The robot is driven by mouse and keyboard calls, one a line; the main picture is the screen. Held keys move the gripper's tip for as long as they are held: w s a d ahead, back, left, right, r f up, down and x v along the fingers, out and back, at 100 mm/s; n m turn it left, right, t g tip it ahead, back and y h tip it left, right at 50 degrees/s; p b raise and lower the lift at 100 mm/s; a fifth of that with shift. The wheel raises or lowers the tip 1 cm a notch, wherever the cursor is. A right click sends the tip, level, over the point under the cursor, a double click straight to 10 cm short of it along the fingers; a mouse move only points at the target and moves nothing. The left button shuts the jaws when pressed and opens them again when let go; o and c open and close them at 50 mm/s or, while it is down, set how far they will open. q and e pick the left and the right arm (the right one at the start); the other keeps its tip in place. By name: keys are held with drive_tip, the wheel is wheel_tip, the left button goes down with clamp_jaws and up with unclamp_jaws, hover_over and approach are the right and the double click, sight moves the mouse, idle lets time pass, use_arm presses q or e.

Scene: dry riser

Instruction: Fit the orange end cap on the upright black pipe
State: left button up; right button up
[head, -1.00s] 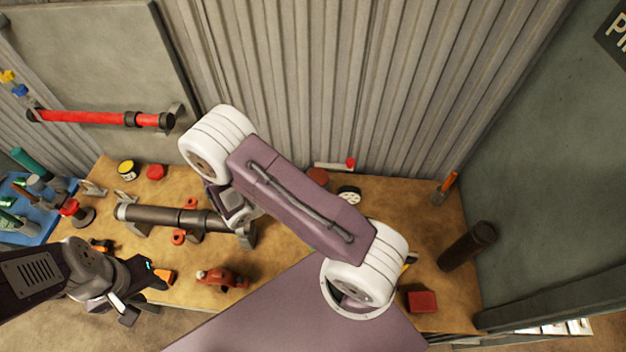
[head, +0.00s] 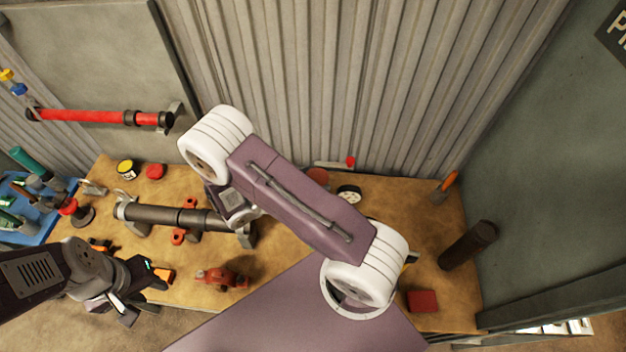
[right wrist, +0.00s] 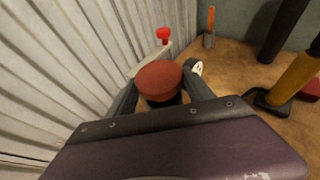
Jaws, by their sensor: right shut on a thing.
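A reddish-orange round cap (right wrist: 159,78) sits between the two fingers of my right gripper (right wrist: 160,92), which is shut on it. Something dark shows just below the cap; I cannot tell what it is. In the head view the cap (head: 318,176) shows beyond my right forearm, which hides the right gripper. An upright black pipe (head: 468,245) stands at the right of the bench, apart from the cap. It also shows at the top right of the right wrist view (right wrist: 284,28). My left gripper (head: 143,291) is open and empty near the bench's front left.
A black pipe (head: 170,216) lies in clamps on the bench (head: 285,285). A red block (head: 422,301) lies near the upright pipe. In the right wrist view, a yellow upright piece (right wrist: 296,78) stands on a black base. The corrugated wall (head: 330,80) rises close behind the cap.

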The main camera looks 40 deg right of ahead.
drive_tip(key=shift+f+b, duration=1.3)
drive_tip(key=shift+f, duration=0.35)
drive_tip(key=o, duration=1.7)
drive_tip(key=shift+a+r, duration=0.1)
drive_tip(key=shift+a, duration=0.3)
drive_tip(key=b+v, duration=0.2)
drive_tip(key=v, duration=0.6)
drive_tip(key=shift+b, duration=0.35)
drive_tip(key=shift+s+a+r, duration=0.1)
drive_tip(key=shift+r, duration=0.05)
